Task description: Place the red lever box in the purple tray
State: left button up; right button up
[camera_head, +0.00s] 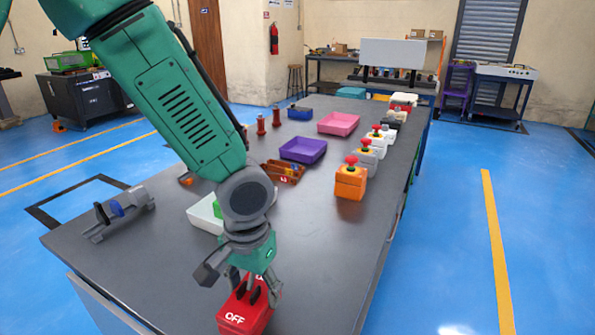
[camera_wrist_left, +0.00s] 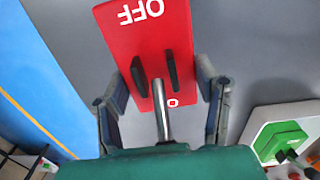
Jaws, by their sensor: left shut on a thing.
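The red lever box (camera_head: 232,318), marked OFF, is at the near end of the dark table in the head view. Whether the box touches the table is hard to tell. The purple tray (camera_head: 303,149) sits farther back, mid-table, and looks empty. My right gripper is not in view.
An orange button box (camera_head: 350,183) and several others line the right edge. A grey clamp (camera_head: 118,212) lies left.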

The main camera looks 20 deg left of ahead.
aim_at(304, 149)
jog(key=k+u, duration=0.25)
jog(key=k+j+u, duration=0.15)
jog(key=k+u, duration=0.15)
jog(key=i+l+u, duration=0.15)
jog(key=u, duration=0.25)
jog(key=l+u, duration=0.45)
jog(key=i+l+u, duration=0.15)
jog(key=l+u, duration=0.25)
jog(key=i+l, duration=0.1)
jog(key=l, duration=1.5)
jog(key=i+l, duration=0.15)
jog(key=l, duration=0.65)
